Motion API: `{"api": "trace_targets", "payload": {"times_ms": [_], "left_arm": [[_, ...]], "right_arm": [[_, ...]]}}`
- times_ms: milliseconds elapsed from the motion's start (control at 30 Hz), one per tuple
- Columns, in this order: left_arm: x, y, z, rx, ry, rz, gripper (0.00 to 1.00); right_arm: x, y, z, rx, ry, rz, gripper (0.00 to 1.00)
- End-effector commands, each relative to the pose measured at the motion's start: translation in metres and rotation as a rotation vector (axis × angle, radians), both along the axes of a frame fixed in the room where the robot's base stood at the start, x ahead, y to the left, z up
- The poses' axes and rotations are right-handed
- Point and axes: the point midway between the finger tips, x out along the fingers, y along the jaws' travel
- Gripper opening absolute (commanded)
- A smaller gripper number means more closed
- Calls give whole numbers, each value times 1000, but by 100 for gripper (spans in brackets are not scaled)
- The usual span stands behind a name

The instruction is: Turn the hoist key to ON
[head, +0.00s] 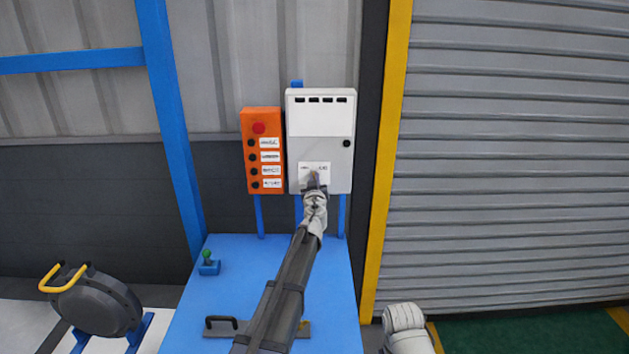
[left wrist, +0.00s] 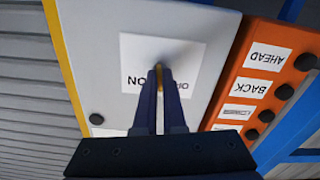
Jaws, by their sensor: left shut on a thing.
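A grey control box (head: 320,112) hangs upright behind the blue bench in the head view, with a white label (head: 305,178) low on its front. The left wrist view shows this label (left wrist: 135,50) upside down, with ON on the picture's left and OFF, partly covered, on the right. My left gripper (head: 314,182) reaches the label. In the left wrist view its fingers (left wrist: 159,78) are shut on a thin yellow hoist key (left wrist: 159,76) in the middle of the label. Most of the key is hidden, so I cannot tell which word it points to. My right gripper is out of view.
An orange button box (head: 262,125) with a red button stands close left of the grey box. A yellow post (head: 388,150) and a roller shutter (head: 510,150) are at right.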

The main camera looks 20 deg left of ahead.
Motion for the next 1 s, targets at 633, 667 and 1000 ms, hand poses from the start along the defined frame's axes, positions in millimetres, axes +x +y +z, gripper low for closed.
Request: {"api": "trace_targets", "payload": {"times_ms": [633,667,1000], "left_arm": [[0,0,0,582,167,0,0],[0,0,0,607,175,0,0],[0,0,0,833,240,0,0]], "right_arm": [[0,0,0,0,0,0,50],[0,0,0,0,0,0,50],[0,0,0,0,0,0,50]]}}
